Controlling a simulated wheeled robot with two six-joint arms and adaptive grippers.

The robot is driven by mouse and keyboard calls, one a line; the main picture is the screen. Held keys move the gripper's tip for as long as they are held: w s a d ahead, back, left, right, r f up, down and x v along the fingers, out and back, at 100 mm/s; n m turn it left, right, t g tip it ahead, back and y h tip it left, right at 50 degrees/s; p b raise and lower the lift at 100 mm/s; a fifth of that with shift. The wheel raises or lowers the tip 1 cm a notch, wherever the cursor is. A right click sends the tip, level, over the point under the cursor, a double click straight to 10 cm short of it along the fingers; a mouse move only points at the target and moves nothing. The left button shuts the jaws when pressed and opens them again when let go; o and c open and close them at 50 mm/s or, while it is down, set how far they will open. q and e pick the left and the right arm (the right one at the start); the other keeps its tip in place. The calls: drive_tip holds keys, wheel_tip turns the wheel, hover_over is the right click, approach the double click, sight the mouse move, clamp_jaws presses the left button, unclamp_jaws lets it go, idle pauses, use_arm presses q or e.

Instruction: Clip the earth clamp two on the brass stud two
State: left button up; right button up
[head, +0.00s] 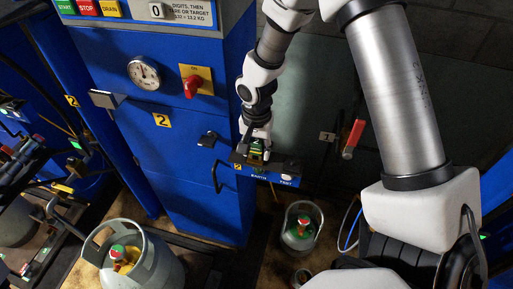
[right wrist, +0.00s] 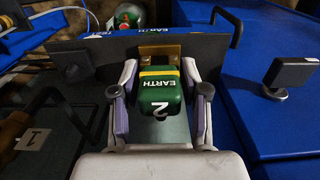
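My right gripper (right wrist: 160,80) has its two fingers against the sides of the green earth clamp two (right wrist: 160,92), which has a yellow stripe and the words EARTH and 2. In the head view the right gripper (head: 256,138) points down at the shelf, with the clamp (head: 257,150) at its tips. A brass piece (right wrist: 160,52), apparently brass stud two, stands at the dark shelf plate just beyond the clamp's far end. The clamp's jaws are hidden, so I cannot tell whether they grip the brass. My left gripper is not in view.
The shelf (head: 285,182) has a blue front lettered EARTH and TEST. A blue cabinet (head: 190,205) with a gauge and red switch stands left of it. Gas cylinders stand below, at the left (head: 163,268) and under the shelf (head: 301,216). A red lever (head: 355,135) is to the right.

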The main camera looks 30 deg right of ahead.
drive_tip(key=shift+o, duration=0.7)
wheel_tip(320, 180, up, 12)
drive_tip(key=shift+r, duration=0.1)
idle(0.5)
